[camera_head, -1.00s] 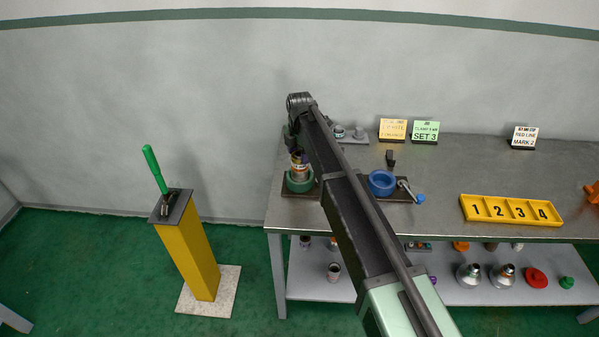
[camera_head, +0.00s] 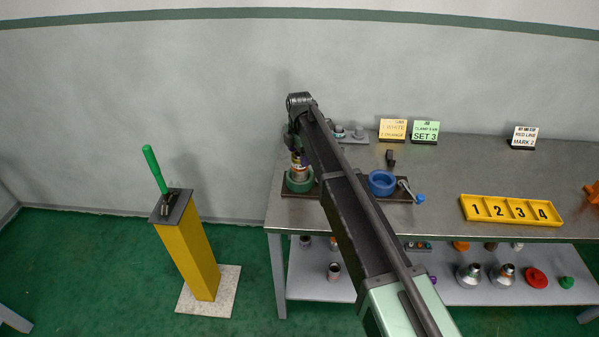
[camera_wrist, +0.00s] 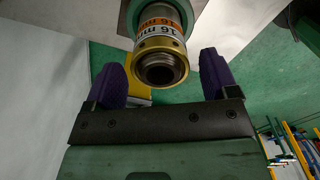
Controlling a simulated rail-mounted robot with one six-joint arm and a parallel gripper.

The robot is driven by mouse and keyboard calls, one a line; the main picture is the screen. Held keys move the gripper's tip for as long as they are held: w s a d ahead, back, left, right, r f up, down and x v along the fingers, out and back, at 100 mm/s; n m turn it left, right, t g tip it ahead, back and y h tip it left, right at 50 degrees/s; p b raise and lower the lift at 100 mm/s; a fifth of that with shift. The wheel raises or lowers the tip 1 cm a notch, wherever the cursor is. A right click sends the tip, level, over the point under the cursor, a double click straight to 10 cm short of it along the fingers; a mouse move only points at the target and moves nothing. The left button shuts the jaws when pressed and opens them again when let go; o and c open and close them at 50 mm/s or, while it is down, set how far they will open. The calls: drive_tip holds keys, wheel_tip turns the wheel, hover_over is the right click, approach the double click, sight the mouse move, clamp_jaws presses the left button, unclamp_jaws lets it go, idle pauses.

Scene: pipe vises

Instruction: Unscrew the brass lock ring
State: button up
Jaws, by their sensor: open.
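The brass lock ring (camera_wrist: 160,46) shows in the wrist view around the end of a metal pipe (camera_wrist: 160,71). The pipe carries an orange and white "16 mm" label and stands in the green vise (camera_head: 300,184) at the left of the bench. My gripper (camera_wrist: 165,75) is open, with one purple finger on each side of the ring and a visible gap to both. In the head view my arm hides most of the gripper (camera_head: 297,150), which is over the top of the pipe.
A blue vise (camera_head: 381,182) with a crank handle (camera_head: 405,190) stands right of my arm. A yellow numbered tray (camera_head: 510,210) lies further right. A yellow post (camera_head: 187,250) with a green lever (camera_head: 155,168) stands left of the bench (camera_head: 450,165).

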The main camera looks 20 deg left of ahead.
drive_tip(key=m, duration=0.7)
drive_tip(key=shift+m, duration=0.3)
drive_tip(key=m, duration=1.6)
drive_tip(key=shift+c, duration=0.2)
